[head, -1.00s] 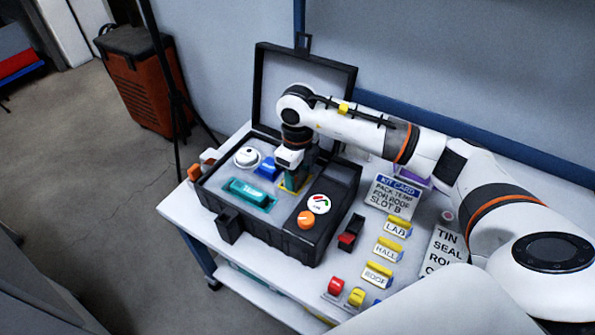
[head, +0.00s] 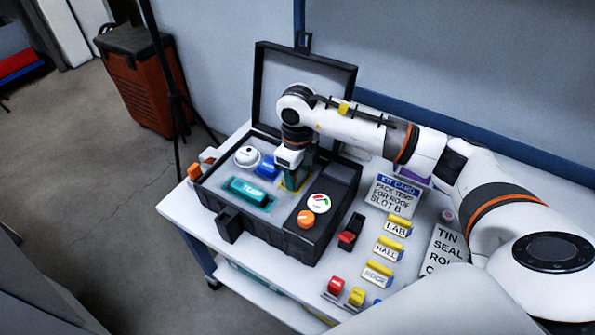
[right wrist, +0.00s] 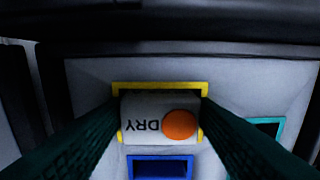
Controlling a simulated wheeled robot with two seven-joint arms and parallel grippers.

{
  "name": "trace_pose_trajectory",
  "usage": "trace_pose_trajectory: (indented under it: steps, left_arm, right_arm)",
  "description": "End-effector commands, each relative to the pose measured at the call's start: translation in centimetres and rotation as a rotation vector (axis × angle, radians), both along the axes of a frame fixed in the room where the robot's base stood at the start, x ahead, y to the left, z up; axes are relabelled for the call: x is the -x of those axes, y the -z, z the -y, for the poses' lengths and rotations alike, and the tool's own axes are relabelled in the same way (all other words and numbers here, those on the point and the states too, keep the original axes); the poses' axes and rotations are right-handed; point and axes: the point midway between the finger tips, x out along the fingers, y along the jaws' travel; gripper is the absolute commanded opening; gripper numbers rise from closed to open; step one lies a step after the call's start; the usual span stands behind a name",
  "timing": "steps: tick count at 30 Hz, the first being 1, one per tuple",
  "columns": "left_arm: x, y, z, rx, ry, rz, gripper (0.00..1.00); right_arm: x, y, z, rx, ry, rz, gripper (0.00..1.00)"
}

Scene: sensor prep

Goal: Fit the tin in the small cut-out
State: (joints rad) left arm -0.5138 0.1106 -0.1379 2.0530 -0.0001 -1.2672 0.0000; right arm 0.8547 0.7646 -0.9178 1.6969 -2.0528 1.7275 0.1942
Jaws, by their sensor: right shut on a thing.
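The tin (right wrist: 160,106) is white, with the word DRY and an orange dot on its side, in the right wrist view. My right gripper (right wrist: 160,120) is shut on it, one dark finger on each side. The tin lies over the small yellow-rimmed cut-out (right wrist: 160,85) in the grey foam; I cannot tell how deep it sits. In the head view my right gripper (head: 296,178) points down into the open black case (head: 310,238), at the yellow rim, and hides the tin. My left gripper is not in view.
A blue-rimmed cut-out (right wrist: 160,167) and a teal-rimmed one (right wrist: 268,128) lie beside the yellow one. The case holds a teal TEMP block (head: 247,190), a blue block (head: 267,168) and a white round piece (head: 247,156). Tags and a kit card (head: 394,196) stand to the right.

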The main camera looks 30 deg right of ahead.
Motion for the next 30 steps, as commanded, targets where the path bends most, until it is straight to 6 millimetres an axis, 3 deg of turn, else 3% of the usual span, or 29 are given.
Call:
trace_pose_trajectory:
  steps: [14,15,19,25,27,30]
  left_arm:
    - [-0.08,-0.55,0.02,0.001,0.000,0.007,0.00]
    - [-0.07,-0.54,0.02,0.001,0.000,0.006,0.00]
    - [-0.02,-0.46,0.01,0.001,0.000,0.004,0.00]
    - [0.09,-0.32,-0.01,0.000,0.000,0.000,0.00]
    - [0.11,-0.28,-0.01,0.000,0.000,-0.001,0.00]
    - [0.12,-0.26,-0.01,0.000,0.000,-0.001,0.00]
  right_arm:
    - [0.01,0.17,0.00,0.001,0.000,-0.001,0.32]
    - [0.02,0.19,0.00,0.001,0.000,-0.001,0.55]
    - [0.05,0.22,-0.02,0.000,0.000,-0.001,0.77]
    - [0.07,0.26,-0.04,0.000,-0.001,-0.002,0.77]
    - [0.09,0.29,-0.05,0.000,-0.001,-0.004,0.87]
    - [0.12,0.32,-0.08,-0.001,-0.002,-0.004,0.87]
